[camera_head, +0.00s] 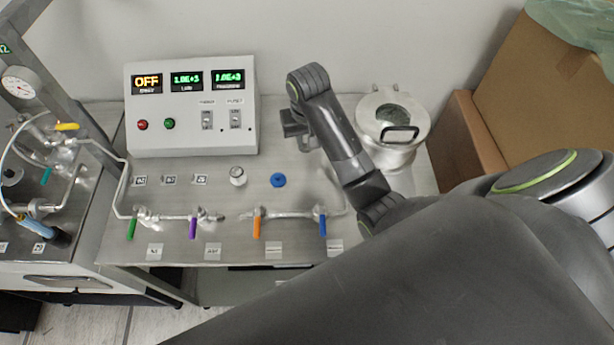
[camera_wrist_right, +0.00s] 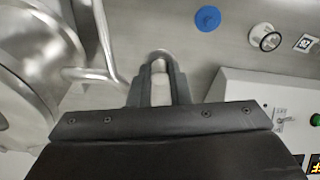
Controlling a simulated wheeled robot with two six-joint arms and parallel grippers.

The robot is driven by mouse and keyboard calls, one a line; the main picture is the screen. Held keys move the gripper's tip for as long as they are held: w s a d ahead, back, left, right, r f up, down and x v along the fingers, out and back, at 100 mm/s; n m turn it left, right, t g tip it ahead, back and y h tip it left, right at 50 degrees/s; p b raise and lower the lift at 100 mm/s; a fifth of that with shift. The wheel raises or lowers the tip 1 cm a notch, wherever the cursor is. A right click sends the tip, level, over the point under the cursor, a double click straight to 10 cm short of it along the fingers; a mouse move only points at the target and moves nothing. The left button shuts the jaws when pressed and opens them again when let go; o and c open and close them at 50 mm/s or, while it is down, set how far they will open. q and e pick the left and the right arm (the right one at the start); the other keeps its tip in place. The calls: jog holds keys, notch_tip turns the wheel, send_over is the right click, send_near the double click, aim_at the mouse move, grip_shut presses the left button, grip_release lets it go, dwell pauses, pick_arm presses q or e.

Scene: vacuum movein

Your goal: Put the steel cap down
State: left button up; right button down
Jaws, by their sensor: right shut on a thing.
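My right gripper (camera_head: 300,141) reaches in from the right and hangs over the steel bench, right of the control box. In the right wrist view the gripper (camera_wrist_right: 159,80) is shut on a small rounded grey metal piece, the steel cap (camera_wrist_right: 160,54). Its rim shows at the fingertips; the rest is hidden between the fingers. In the head view the cap cannot be made out. A round steel fitting (camera_head: 238,176) and a blue disc (camera_head: 278,180) sit on the bench; in the wrist view the disc (camera_wrist_right: 208,18) is apart from the fingers. My left gripper is not in view.
A white control box (camera_head: 190,135) stands at the back of the bench (camera_head: 185,258). Valves with coloured handles (camera_head: 257,228) line the front. A steel chamber with a handled lid (camera_head: 392,118) stands right of the gripper, beside cardboard boxes (camera_head: 545,85).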

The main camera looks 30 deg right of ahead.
jog(key=shift+s+a+f, duration=0.3)
jog(key=shift+s+f, duration=0.35)
jog(key=shift+s, duration=0.2)
jog(key=p, duration=0.2)
send_near(307, 176)
jog(key=f, duration=0.5)
jog(key=shift+w+d, duration=0.1)
jog(key=shift+w, duration=0.25)
jog(key=shift+f, duration=0.5)
jog(key=shift+f, duration=0.15)
jog(key=c, duration=1.3)
grip_release()
jog(key=shift+c, duration=0.2)
